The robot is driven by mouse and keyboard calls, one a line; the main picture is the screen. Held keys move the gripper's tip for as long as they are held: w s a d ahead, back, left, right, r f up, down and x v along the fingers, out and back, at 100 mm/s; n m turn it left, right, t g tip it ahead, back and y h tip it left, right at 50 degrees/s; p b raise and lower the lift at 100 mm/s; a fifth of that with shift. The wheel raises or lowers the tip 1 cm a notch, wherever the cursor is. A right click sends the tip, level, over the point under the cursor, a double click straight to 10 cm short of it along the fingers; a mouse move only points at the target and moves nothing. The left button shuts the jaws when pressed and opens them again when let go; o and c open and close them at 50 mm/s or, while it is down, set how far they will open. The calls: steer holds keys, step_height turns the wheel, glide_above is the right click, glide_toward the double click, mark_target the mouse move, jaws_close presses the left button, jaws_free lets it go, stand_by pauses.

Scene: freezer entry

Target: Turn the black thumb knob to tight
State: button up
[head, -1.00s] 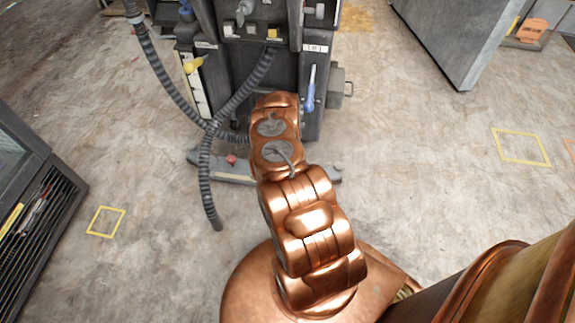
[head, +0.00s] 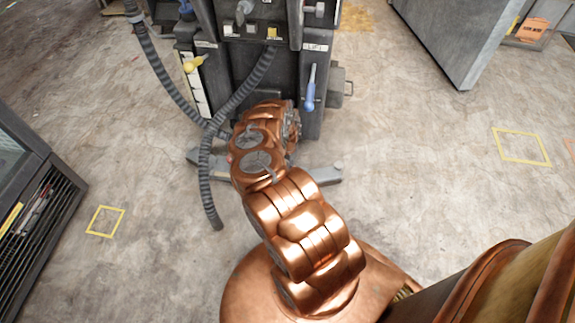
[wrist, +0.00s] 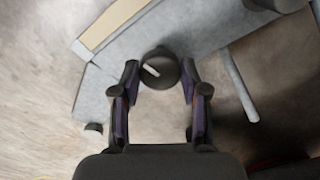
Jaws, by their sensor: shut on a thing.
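The black thumb knob (wrist: 166,62) is round, with a short white mark slanting across its face toward the upper left. It shows in the wrist view on a grey surface. My gripper (wrist: 159,77) is shut on it, with one finger on each side. In the head view the knob and my fingers are hidden behind my copper arm. I see no readable "tight" marking near the knob.
The dark machine (head: 266,75) stands ahead of my arm, with a blue-handled lever (head: 310,92), a yellow lever (head: 194,64) and a ribbed hose (head: 205,165). A dark cabinet (head: 35,205) is at left. The floor to the right is open.

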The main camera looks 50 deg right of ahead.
steer(key=shift+d+m, duration=0.1)
steer(key=shift+m, duration=1.1)
steer(key=o, duration=1.1)
steer(key=shift+o, duration=0.2)
steer(key=shift+w+r, duration=0.1)
steer(key=shift+r, duration=0.45)
step_height(320, 180, up, 11)
